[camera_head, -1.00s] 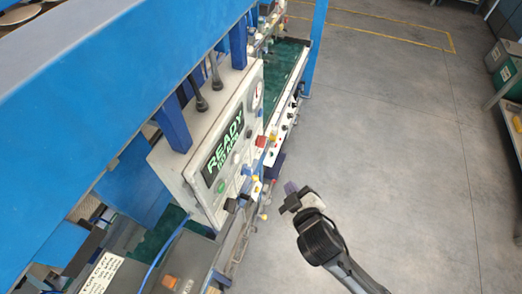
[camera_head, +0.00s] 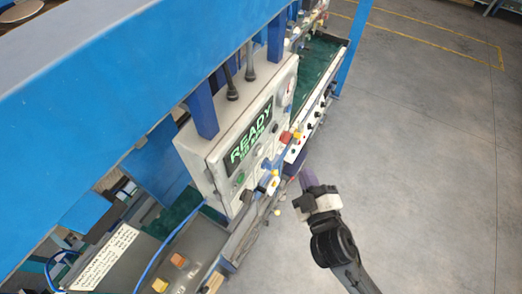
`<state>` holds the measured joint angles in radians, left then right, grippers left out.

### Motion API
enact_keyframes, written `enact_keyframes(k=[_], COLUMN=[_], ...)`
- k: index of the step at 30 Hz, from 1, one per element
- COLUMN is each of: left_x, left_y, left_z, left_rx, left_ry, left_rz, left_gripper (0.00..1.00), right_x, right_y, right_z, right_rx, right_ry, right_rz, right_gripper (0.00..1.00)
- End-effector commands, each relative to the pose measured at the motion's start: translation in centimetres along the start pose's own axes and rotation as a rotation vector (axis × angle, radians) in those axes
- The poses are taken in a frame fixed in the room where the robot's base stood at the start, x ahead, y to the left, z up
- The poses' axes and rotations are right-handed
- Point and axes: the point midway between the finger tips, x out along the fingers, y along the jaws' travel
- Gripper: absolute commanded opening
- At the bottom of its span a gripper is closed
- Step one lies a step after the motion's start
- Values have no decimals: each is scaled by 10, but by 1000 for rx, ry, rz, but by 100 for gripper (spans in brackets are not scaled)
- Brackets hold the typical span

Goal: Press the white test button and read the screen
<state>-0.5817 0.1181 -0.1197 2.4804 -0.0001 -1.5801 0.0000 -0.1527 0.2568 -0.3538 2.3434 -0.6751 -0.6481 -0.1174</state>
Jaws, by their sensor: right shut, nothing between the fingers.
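The white control box (camera_head: 213,158) stands left of centre, under blue beams. Its dark screen (camera_head: 248,133) shows "READY" in large pale green letters, with a smaller line below that is too blurred to read surely. A green button (camera_head: 239,180) sits below the screen. A small pale round button (camera_head: 258,151) is on the panel face; I cannot tell whether it is the white test button. My left gripper is not in view.
A grey box with orange buttons (camera_head: 178,260) lies in front. A blue beam (camera_head: 120,90) crosses the upper left. The grey floor (camera_head: 430,170) at right is clear.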

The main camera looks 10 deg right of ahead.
Motion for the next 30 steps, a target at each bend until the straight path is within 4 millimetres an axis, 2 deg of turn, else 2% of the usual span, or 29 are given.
enact_keyframes(k=[19, 30], left_x=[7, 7], left_y=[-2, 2], left_z=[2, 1], left_rx=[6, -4], left_ry=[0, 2], left_rz=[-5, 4], left_gripper=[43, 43], right_x=[47, 60], right_y=[-34, -44], right_z=[-34, -44], right_rx=[1, 1], right_ry=[-1, -1], right_rz=[1, 0], right_gripper=[0, 0])
